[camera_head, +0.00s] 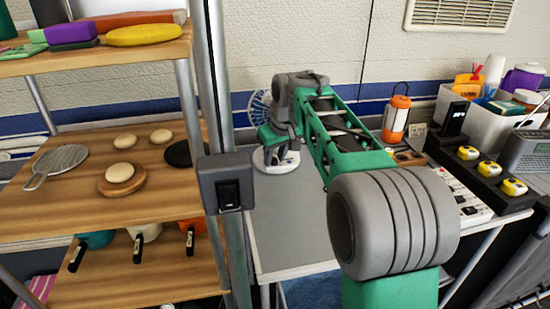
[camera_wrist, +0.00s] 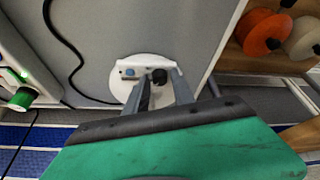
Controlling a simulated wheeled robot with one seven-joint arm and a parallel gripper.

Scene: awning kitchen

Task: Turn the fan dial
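The fan stands on the grey table behind my arm. In the head view its blue-and-white cage (camera_head: 257,106) shows left of my wrist and its round white base (camera_head: 262,160) below. In the wrist view the white base (camera_wrist: 124,86) carries a black dial (camera_wrist: 159,75) and a small blue-grey part (camera_wrist: 129,72) to its left. My gripper (camera_wrist: 160,80) points down at the base, its two grey fingers apart with the dial between their tips. A gap seems to show beside the dial; contact is hard to tell. In the head view my gripper (camera_head: 280,152) is partly hidden.
A wooden shelf rack (camera_head: 110,205) with a metal post stands at the left, close to my arm. An orange lantern (camera_head: 396,117), a white bin (camera_head: 480,120) and a black rack with yellow items (camera_head: 485,180) are at the right. The table's front (camera_head: 295,225) is clear.

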